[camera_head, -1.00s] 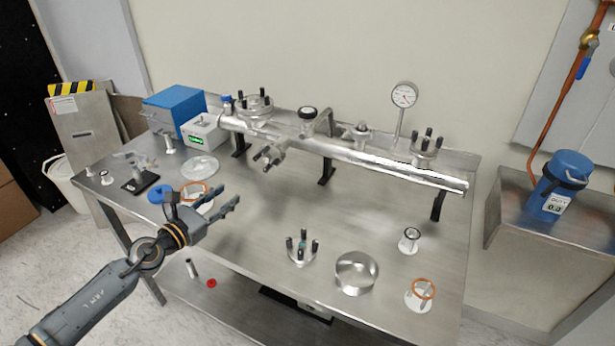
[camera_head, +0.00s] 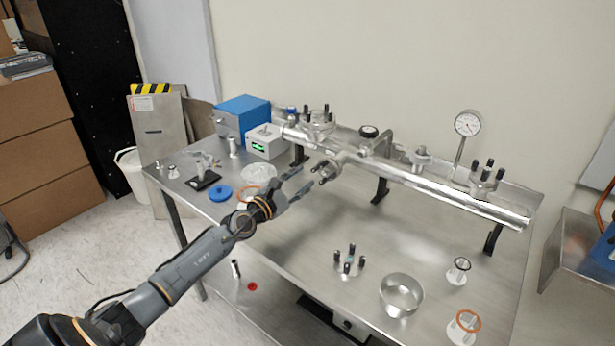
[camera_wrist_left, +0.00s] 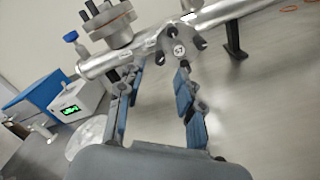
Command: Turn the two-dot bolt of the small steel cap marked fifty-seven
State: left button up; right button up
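The small steel cap (camera_wrist_left: 180,50) is on a short side port of the long steel tube (camera_wrist_left: 120,58), its round face toward the left wrist camera. A mark that looks like 57 shows on it, with dark bolts around its rim; their dots are too small to read. In the head view the cap (camera_head: 327,171) is just right of my left gripper (camera_head: 302,184). In the left wrist view my left gripper (camera_wrist_left: 156,76) is open and empty, its two fingers pointing toward the cap, apparently short of it. My right gripper is not in view.
A large flange (camera_head: 318,122) with upright bolts and a white box (camera_head: 267,142) with a green display are behind. A loose bolted flange (camera_head: 348,264) and a steel bowl (camera_head: 401,295) are at the front. The middle of the steel table (camera_head: 400,235) is clear.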

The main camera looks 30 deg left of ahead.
aim_at(312, 171)
pick_arm(q)
jog(key=shift+w+d+b, duration=0.2)
jog(key=shift+w+b, duration=0.15)
jog(key=shift+w, duration=1.3)
grip_shut()
